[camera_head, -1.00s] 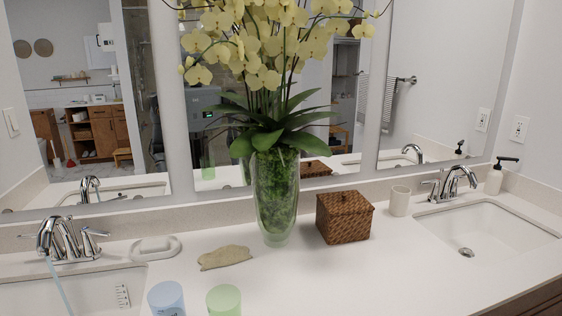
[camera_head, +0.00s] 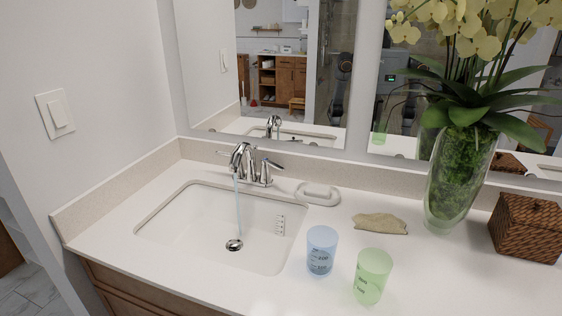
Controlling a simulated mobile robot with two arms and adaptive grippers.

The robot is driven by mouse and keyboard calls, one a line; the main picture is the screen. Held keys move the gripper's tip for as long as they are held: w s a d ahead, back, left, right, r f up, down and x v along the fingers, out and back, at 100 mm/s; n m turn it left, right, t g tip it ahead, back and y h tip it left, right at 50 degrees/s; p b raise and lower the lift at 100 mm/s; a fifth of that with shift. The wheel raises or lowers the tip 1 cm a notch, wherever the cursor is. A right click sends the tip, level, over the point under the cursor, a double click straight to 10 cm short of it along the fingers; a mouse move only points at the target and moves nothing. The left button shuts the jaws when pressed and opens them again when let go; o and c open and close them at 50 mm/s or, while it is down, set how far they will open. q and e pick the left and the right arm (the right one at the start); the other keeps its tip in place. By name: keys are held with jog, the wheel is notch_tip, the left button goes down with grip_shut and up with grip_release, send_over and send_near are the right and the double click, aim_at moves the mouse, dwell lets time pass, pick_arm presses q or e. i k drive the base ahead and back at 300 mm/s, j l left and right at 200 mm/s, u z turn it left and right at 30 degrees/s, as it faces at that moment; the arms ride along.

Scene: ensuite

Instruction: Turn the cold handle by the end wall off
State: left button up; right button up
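A chrome faucet (camera_head: 243,158) stands behind the left sink (camera_head: 160,212), close to the end wall (camera_head: 105,75) on the left. A thin blue stream of water (camera_head: 238,205) runs from its spout down toward the drain (camera_head: 234,245). One lever handle (camera_head: 224,153) points left, toward the end wall. The other handle (camera_head: 270,165) is on the right of the spout. No hot or cold marking can be made out on either handle. Neither of my grippers is in view.
A blue cup (camera_head: 321,250) and a green cup (camera_head: 372,276) stand right of the sink near the front. The counter left of the sink is clear.

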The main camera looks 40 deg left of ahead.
aim_at(265, 160)
jog(key=j+z, duration=0.1)
jog(key=j, duration=0.35)
jog(key=k+j, duration=0.15)
jog(key=j, duration=0.25)
jog(key=k+j+z, duration=0.15)
jog(key=j, duration=0.75)
jog(key=k+z, duration=0.05)
